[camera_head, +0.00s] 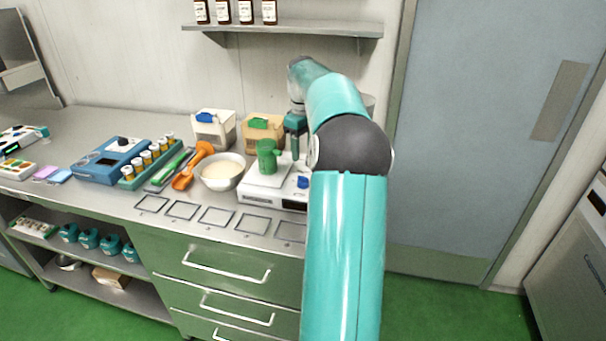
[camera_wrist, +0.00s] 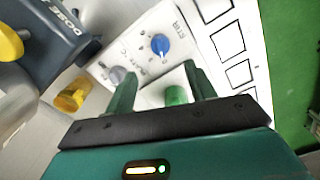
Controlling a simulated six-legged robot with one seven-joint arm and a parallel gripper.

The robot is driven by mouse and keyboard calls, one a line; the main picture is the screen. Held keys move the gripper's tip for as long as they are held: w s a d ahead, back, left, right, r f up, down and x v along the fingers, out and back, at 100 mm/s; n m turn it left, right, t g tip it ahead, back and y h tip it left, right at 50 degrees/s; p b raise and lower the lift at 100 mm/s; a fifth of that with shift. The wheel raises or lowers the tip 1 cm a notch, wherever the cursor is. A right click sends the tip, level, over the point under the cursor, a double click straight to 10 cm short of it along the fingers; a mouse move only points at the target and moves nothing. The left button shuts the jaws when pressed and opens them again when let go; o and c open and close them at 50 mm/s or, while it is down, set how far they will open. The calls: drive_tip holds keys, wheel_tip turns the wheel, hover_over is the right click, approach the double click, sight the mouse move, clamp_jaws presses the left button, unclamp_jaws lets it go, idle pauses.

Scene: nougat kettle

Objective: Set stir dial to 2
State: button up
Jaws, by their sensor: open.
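The stir dial is a round blue knob with a pale pointer line, marked STIR, in the wrist view (camera_wrist: 160,44). It sits on the white panel of a hotplate device (camera_wrist: 143,62). In the head view the blue dial (camera_head: 303,182) is at the right of the device's front (camera_head: 258,197), partly beside my arm. My gripper (camera_wrist: 159,70) is open and empty; its two green fingers point toward the panel, with the dial beyond and between their tips, apart from them. The number the dial points to is too small to read. In the head view my gripper (camera_head: 295,145) hangs over the device.
A grey knob (camera_wrist: 118,76) marked PLATE sits beside the dial, close to the left finger. A green beaker (camera_head: 267,157) stands on the device. A white bowl (camera_head: 222,172) and orange scoop (camera_head: 190,168) lie to the left. Marked squares (camera_head: 217,217) on the front counter are empty.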

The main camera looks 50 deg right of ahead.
wheel_tip(320, 180, down, 9)
drive_tip(key=shift+f, duration=0.15)
drive_tip(key=c, duration=1)
